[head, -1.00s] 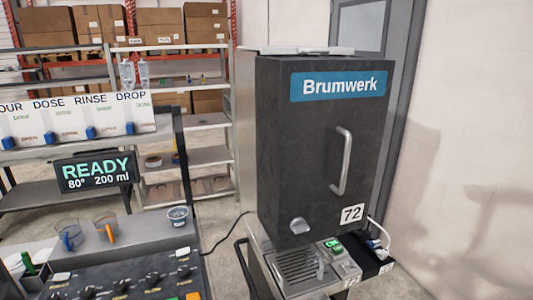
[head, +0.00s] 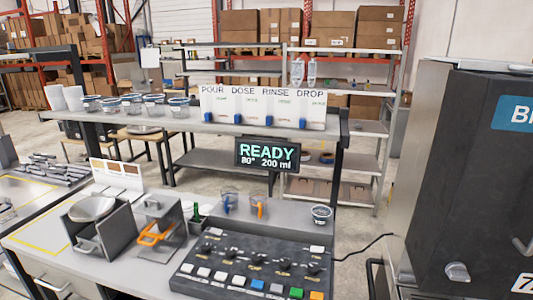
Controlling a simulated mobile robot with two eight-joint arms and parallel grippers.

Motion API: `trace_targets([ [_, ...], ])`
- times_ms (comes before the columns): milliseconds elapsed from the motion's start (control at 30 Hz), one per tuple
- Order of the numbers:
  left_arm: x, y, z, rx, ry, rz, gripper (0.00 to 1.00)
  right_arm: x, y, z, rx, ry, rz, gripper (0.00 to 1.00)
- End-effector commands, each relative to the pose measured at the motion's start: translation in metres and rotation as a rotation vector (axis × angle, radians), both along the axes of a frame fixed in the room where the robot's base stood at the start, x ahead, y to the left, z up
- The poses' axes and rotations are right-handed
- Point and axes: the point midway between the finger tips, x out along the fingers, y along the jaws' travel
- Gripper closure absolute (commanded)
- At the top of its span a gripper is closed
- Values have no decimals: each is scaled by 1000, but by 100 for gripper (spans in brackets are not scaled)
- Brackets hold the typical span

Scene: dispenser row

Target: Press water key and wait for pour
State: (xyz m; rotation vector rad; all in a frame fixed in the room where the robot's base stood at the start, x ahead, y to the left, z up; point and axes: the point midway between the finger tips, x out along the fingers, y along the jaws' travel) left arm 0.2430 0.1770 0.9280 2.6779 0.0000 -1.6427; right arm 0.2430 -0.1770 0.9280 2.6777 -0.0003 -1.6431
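A dark control panel (head: 245,270) lies on the counter in the lower middle of the head view. It has several black knobs and a front row of keys: white ones, a blue key (head: 257,284), a grey one, a green key (head: 296,292) and an orange key (head: 316,295). Their labels are too small to read, so I cannot tell which is the water key. A display (head: 267,154) reads "READY 80° 200 ml". Above it a white sign board (head: 262,107) reads POUR, DOSE, RINSE, DROP, with blue parts below. Neither of my grippers shows.
A dark Brumwerk machine (head: 470,170) stands at the right. Two clear cups with blue and orange handles (head: 243,204) and a small tub (head: 321,214) stand behind the panel. A metal stand with an orange clamp (head: 157,234) is left of it. Lidded tubs (head: 132,104) line the shelf.

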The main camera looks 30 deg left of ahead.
Motion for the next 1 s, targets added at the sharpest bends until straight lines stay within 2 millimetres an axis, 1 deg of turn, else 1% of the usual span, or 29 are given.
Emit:
trace_targets([
  [167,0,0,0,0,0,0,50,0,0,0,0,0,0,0],
  [200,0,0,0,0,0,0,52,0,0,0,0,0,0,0],
  [467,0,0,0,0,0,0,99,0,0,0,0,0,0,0],
  [500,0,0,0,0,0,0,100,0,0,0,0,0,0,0],
  [1000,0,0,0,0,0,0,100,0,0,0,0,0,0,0],
])
